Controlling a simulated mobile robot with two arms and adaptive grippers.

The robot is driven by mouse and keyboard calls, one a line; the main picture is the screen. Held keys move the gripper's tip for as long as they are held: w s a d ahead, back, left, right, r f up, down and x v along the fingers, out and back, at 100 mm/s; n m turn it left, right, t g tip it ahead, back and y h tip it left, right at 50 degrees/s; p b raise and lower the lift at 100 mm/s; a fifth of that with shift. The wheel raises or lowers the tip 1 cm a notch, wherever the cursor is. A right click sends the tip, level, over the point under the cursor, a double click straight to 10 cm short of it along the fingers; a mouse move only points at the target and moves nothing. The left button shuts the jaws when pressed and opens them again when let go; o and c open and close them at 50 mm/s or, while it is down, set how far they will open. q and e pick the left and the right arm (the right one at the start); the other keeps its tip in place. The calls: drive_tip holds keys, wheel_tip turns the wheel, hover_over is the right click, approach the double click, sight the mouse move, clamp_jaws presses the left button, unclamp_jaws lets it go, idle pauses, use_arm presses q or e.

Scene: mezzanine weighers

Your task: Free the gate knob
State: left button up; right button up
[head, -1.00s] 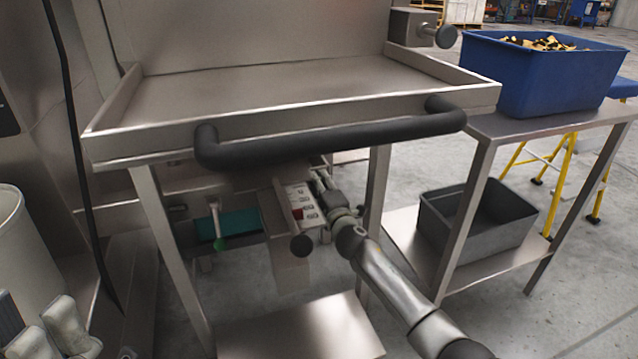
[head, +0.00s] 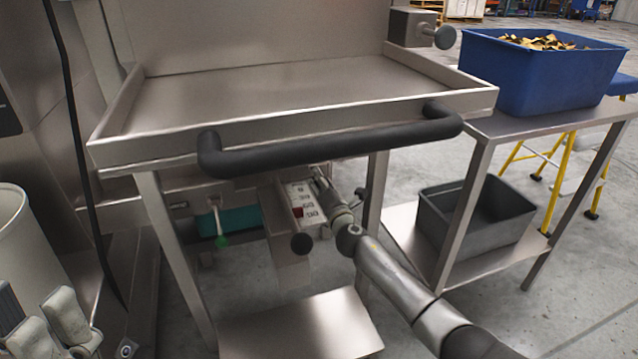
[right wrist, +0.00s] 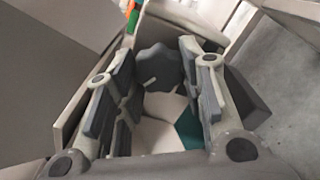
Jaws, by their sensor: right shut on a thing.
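In the right wrist view a dark grey lobed knob (right wrist: 156,68) sits between the finger pads of my right gripper (right wrist: 155,85), which is shut on it. In the head view my right gripper (head: 322,186) reaches under the steel tray, beside a pale panel (head: 303,203) with a red button; the lobed knob is not clear there.
The steel tray (head: 250,90) with its black bar handle (head: 330,146) overhangs the right gripper. A side table on the right holds a blue bin (head: 540,80) above a grey crate (head: 475,225).

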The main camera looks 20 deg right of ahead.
drive_tip(key=shift+f, duration=0.1)
idle(0.3)
drive_tip(key=o, duration=1)
drive_tip(key=s, duration=1.2)
drive_tip(key=shift+d, duration=0.15)
